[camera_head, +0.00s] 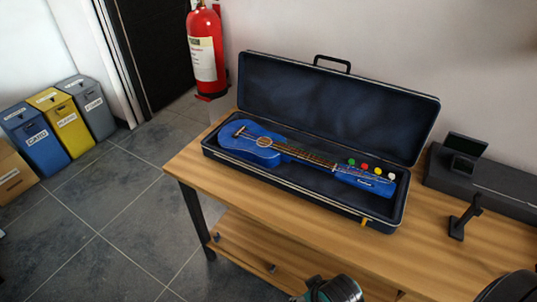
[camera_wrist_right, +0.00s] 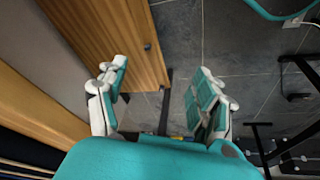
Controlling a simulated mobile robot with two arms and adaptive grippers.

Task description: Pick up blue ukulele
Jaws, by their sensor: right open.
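The blue ukulele (camera_head: 300,160) lies face up in an open dark case (camera_head: 215,152) on the wooden table. The ukulele does not show in that view. A teal and grey part of mine (camera_head: 337,289) shows at the bottom edge of the head view, below the table's front edge. My left gripper is not in view.
The case lid (camera_head: 330,105) stands open at the back, near the wall. A black stand (camera_head: 463,217) and a dark box (camera_head: 490,185) are on the table (camera_head: 200,165) to the right. A lower shelf (camera_head: 250,245) is underneath. Bins and a fire extinguisher (camera_head: 205,50) are at left.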

